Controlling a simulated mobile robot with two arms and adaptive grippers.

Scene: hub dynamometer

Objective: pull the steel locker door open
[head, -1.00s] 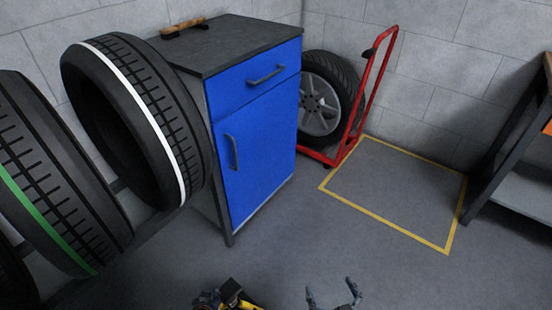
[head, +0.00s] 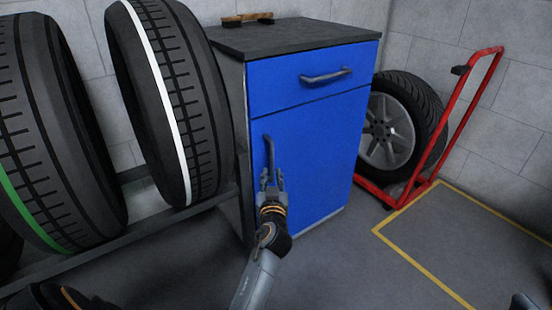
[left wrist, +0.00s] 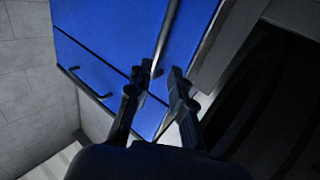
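The blue locker door (head: 315,150) is the lower front panel of a dark-topped cabinet. It looks shut, flush with the front. Its upright grey handle (head: 269,150) is near the door's left edge. My left gripper (head: 272,178) is at the handle's lower end in the head view, fingers pointing up along it. In the left wrist view the two fingers (left wrist: 163,82) are apart, with the blue front beyond and part of the handle (left wrist: 161,50) past the tips. I cannot tell whether they touch it. A grey piece, seemingly my right gripper (head: 522,302), barely shows at the lower right edge.
A blue drawer (head: 310,78) with a bar handle is above the door. Racked tires (head: 165,100) stand close on the left. A red hand truck (head: 462,125) with a wheel (head: 395,125) stands right of the cabinet. The yellow-outlined floor area (head: 465,245) is clear.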

